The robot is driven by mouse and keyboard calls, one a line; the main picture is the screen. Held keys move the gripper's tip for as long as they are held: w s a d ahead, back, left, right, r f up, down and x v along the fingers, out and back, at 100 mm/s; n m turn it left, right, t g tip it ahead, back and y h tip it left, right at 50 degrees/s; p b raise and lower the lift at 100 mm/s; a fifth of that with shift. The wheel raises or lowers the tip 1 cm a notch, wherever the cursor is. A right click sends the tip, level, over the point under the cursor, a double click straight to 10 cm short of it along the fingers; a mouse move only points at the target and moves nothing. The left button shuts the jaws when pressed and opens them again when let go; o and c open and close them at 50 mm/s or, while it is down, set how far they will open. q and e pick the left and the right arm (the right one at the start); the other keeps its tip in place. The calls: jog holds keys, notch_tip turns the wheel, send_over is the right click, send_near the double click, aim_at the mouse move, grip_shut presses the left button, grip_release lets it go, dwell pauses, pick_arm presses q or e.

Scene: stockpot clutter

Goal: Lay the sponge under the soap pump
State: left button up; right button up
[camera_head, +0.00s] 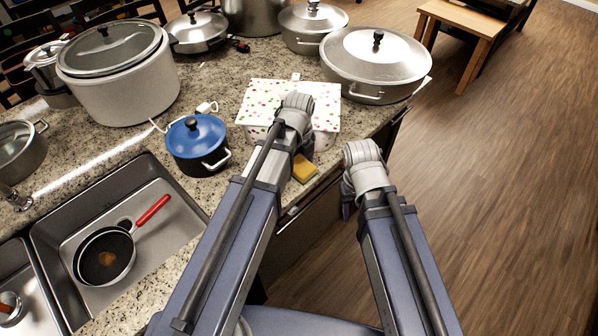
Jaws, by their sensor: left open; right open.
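The yellow sponge (304,169) lies on the granite counter near its front edge, just right of my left arm. My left gripper (307,151) is open, mostly hidden behind its own wrist, and points down close to the sponge; I cannot tell whether it touches it. My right gripper (347,208) is open and empty, hanging past the counter's front edge. I cannot make out a soap pump in this view; my arms hide part of the counter.
A polka-dot box (262,96) stands behind the sponge. A blue-lidded pot (197,143) is left of it, and a large steel pot (375,65) is behind right. The sink (60,225) holds a red-handled pan (105,256). Several other pots crowd the back.

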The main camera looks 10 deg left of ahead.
aim_at(299, 164)
pick_arm(q)
jog(key=shift+r, duration=0.1)
jog(key=shift+c, duration=0.2)
jog(key=c, duration=1.3)
jog(key=shift+r, duration=0.15)
notch_tip(299, 164, up, 18)
jog(key=p, duration=1.8)
jog(key=shift+f, duration=0.25)
